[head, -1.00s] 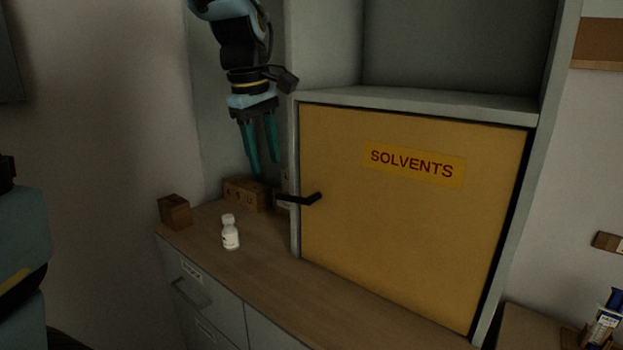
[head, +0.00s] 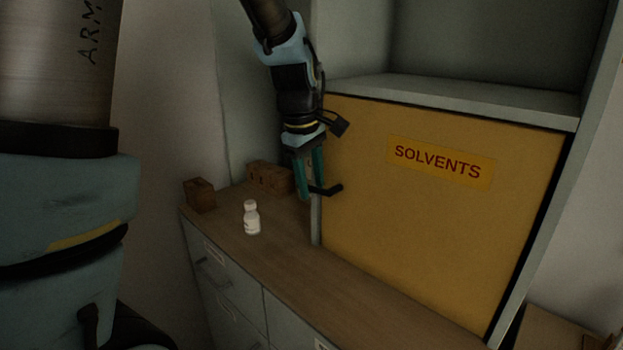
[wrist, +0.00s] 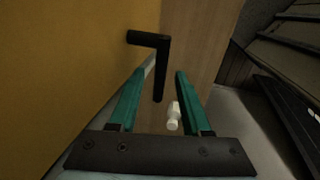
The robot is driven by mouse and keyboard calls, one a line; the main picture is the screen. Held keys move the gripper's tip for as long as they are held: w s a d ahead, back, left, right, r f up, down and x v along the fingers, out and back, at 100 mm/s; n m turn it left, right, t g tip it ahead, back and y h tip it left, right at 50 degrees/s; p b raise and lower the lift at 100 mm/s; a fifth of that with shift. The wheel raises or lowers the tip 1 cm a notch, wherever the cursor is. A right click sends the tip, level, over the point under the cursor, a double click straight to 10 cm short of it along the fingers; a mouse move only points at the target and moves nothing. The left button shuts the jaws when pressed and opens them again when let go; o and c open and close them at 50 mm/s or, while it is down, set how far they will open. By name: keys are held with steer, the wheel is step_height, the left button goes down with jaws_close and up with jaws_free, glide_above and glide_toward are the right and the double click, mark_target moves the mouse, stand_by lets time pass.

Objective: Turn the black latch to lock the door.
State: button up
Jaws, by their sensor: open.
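The black latch (head: 328,190) is an L-shaped handle at the left edge of the yellow door (head: 430,230), which carries a SOLVENTS label and looks closed. In the head view the latch's long part runs roughly level. My gripper (head: 312,198) has teal fingers and is open, pointing down at the latch's left end. In the wrist view the latch (wrist: 157,65) reaches toward the space between the open fingertips (wrist: 165,72). I cannot tell whether a finger touches it.
A white bottle (head: 251,218) stands on the wooden counter (head: 285,262). Brown boxes (head: 200,194) sit at the counter's back left. The grey cabinet frame (head: 316,225) borders the door, with an open shelf (head: 450,95) above. Counter space in front of the door is clear.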

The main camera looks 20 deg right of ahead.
jaws_close()
stand_by(0.4)
stand_by(1.1)
